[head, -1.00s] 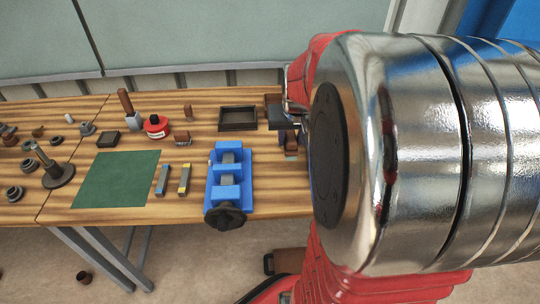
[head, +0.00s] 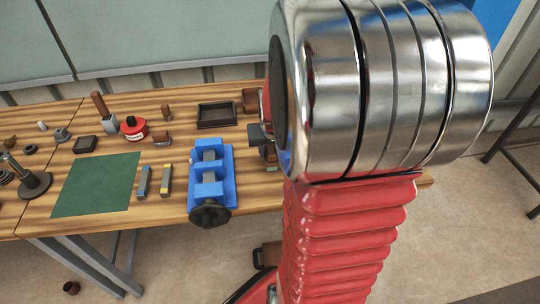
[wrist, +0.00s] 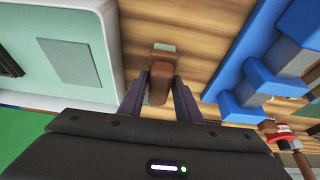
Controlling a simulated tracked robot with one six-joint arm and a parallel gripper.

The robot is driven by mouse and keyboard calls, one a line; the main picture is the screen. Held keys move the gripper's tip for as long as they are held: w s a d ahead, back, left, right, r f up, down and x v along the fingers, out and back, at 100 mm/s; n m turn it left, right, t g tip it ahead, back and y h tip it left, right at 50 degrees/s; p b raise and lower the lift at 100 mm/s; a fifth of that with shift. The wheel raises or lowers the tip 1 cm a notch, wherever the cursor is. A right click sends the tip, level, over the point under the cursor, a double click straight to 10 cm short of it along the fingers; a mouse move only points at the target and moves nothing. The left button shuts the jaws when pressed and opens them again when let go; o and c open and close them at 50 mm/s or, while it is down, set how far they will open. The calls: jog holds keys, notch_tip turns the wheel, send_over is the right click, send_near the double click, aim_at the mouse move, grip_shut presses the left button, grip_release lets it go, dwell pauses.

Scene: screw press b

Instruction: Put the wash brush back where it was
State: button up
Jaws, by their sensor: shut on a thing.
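In the wrist view my gripper (wrist: 160,88) is shut on the wash brush (wrist: 162,62). The brush has a brown body between the two dark fingers and a greyish end pointing away. It appears above or on the wood bench top; I cannot tell whether it touches. In the head view my arm hides most of the gripper. A dark finger (head: 257,136) and a bit of brown show just right of the blue vise (head: 210,178).
The vise's blue body (wrist: 232,82) is right of the gripper in the wrist view. A pale, round-cornered thing (wrist: 112,40) is at left. A dark tray (head: 216,115), red tin (head: 133,128), green mat (head: 95,185) and two small bars (head: 166,181) are on the bench.

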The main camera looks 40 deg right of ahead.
jog(key=shift+f, duration=1.25)
jog(key=shift+f, duration=0.1)
jog(key=o, duration=1.1)
jog(key=v, duration=1.2)
jog(key=shift+w, duration=0.1)
jog(key=s+a+r+n+y, duration=0.1)
jog(key=s+a+r+n, duration=0.1)
jog(key=a, duration=0.6)
jog(key=s+a+r+n+t, duration=0.1)
jog(key=s+a+r+n, duration=0.1)
jog(key=a, duration=0.6)
jog(key=s+a+r+n+y, duration=0.1)
jog(key=s+a+r+n, duration=0.1)
jog(key=a, duration=0.6)
jog(key=shift+a+r+n+t+y, duration=0.3)
jog(key=shift+r+n+t, duration=0.05)
jog(key=shift+n+t, duration=0.05)
